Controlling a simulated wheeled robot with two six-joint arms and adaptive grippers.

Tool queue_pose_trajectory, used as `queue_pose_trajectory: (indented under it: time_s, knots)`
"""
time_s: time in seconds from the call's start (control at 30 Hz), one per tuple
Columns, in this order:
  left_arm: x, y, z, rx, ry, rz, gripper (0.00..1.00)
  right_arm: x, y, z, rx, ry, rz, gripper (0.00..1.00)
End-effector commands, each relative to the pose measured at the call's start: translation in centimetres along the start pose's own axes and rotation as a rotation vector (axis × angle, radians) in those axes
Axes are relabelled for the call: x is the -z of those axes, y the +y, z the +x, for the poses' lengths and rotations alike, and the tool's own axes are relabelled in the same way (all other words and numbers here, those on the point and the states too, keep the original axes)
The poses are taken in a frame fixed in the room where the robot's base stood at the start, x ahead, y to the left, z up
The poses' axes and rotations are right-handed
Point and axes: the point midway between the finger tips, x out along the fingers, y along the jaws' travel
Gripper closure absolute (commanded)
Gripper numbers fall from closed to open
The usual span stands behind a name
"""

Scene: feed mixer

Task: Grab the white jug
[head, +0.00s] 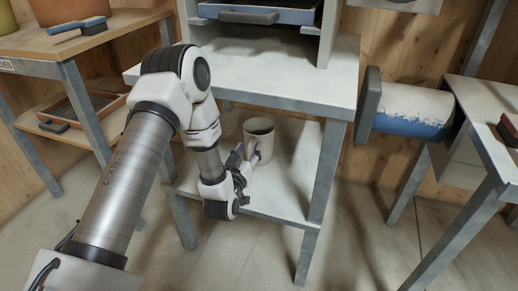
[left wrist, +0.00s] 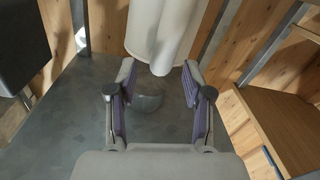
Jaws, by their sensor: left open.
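The white jug (head: 260,139) stands upright on the lower shelf of the middle table, its dark open top facing up. In the left wrist view the jug (left wrist: 148,28) is at the top centre, with its handle (left wrist: 168,50) toward me. My left gripper (head: 245,160) is at the handle side of the jug, low over the shelf. In the left wrist view its open fingers (left wrist: 159,76) are to either side of the handle's near end. I cannot tell whether they touch it. My right gripper is not in view.
The lower shelf (head: 285,190) is bare right of the jug. The tabletop (head: 290,88) overhangs it, and a table leg (head: 324,170) stands at the right. A blue-and-white cylinder (head: 410,108) is farther right. A brush (head: 80,28) lies on the left table.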

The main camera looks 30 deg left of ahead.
Motion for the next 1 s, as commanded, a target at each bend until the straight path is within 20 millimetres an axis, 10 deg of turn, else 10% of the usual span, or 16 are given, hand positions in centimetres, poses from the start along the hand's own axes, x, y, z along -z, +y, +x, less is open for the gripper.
queue_pose_trajectory:
  time_s: [0.37, 0.53, 1.0]
  knots:
    - [-0.2, 0.0, 2.8, 0.0, -0.001, 0.0, 0.5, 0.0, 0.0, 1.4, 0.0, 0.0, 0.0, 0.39]
    - [-0.2, 0.0, 2.8, 0.0, -0.001, 0.0, 1.0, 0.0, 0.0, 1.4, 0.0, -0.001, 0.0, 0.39]
    - [0.3, 0.2, 3.0, 0.0, 0.0, 0.0, 1.0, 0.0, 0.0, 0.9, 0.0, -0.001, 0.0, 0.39]
